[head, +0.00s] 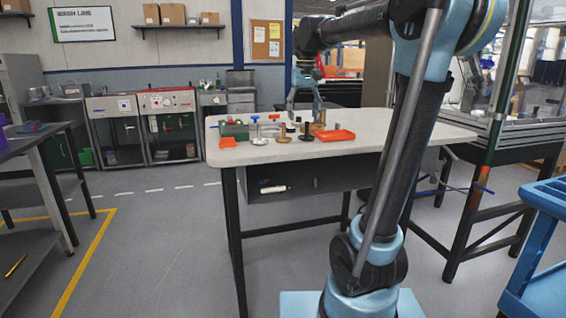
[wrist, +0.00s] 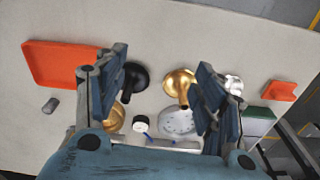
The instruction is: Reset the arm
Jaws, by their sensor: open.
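My gripper (head: 305,101) is open above the white-topped table (head: 390,128), pointing down over a group of small parts. In the wrist view its two fingers (wrist: 152,92) are spread apart with no part held between them. A black part (wrist: 134,80) and a brass part (wrist: 180,84) show between and beyond the fingers. A round silver part (wrist: 178,121) lies partly behind the right finger. My arm reaches up from the front and across to the table in the head view.
An orange tray (head: 335,135) and an orange block (head: 228,143) sit on the table. A blue cart (head: 540,235) stands at right, and a dark workbench (head: 30,135) at left. Grey machines (head: 115,105) line the back wall. The floor at left centre is open.

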